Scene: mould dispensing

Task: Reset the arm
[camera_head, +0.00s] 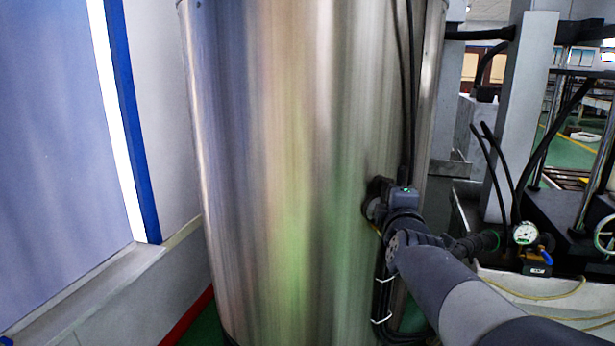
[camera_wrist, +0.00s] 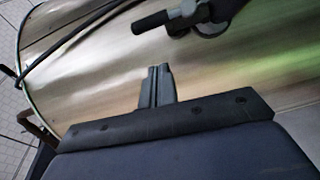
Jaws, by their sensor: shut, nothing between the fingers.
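My gripper (camera_wrist: 158,70) shows in the wrist view with its two grey fingers together and nothing between them. It points toward the curved surface of a shiny steel tank (camera_wrist: 85,85). A metal fitting with a black handle (camera_wrist: 150,22) is at the top of that view, apart from the fingertips. In the head view, my arm (camera_head: 465,300) reaches in from the lower right toward the right side of the tank (camera_head: 290,170). I cannot make out the fingertips there.
Dark cables run down the tank's right side. A pressure gauge (camera_head: 525,233) and machinery with a handwheel (camera_head: 604,234) stand at the right, close to my arm. A blue-edged panel (camera_head: 135,130) is at the left. A cable (camera_wrist: 65,42) also crosses the wrist view.

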